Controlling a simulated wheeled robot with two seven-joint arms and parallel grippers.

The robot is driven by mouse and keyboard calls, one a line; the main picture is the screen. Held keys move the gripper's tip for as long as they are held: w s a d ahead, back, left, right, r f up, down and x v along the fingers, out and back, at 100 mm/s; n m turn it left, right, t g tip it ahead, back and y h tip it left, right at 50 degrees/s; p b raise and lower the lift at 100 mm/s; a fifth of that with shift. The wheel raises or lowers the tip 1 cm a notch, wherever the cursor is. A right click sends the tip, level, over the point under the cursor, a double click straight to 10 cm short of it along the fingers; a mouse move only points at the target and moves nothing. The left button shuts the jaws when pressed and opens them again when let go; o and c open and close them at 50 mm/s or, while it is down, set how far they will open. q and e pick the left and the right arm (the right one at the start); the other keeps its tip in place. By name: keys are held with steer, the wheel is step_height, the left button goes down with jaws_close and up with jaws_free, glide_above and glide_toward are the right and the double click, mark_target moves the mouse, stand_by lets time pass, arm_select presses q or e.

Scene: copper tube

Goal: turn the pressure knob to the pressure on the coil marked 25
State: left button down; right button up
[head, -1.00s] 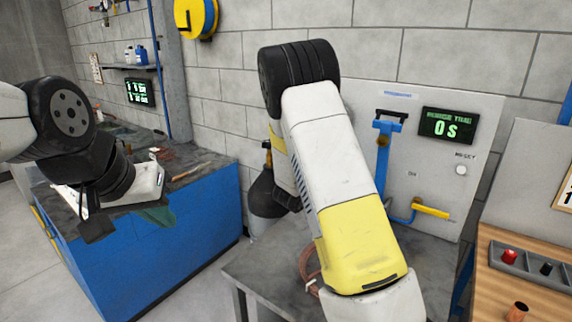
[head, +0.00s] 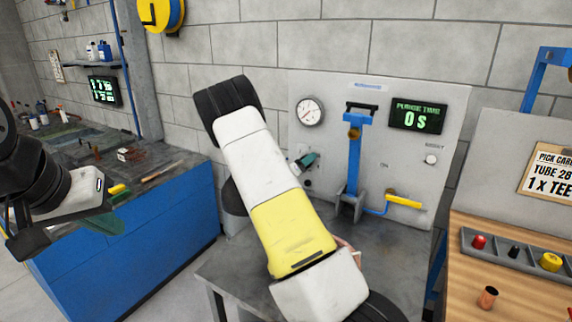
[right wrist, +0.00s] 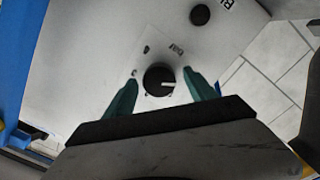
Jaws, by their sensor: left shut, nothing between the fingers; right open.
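The black round knob (right wrist: 159,80) with a white pointer line sits on the pale panel in the right wrist view. My right gripper (right wrist: 160,88) is open, with one teal finger on each side of the knob; I cannot tell whether they touch it. It also shows at the panel in the head view (head: 306,160). The white pressure gauge (head: 310,112) is above it, its reading too small to tell. A bit of copper-coloured tube (head: 347,246) shows behind my right arm; no coil marking is visible. My left gripper (head: 108,223) is shut and empty by the blue bench.
A second black round part (right wrist: 200,14) is on the panel. A wooden table (head: 460,295) with a parts tray stands at right.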

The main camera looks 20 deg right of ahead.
steer(key=shift+c, duration=0.3)
steer(key=c, duration=1.3)
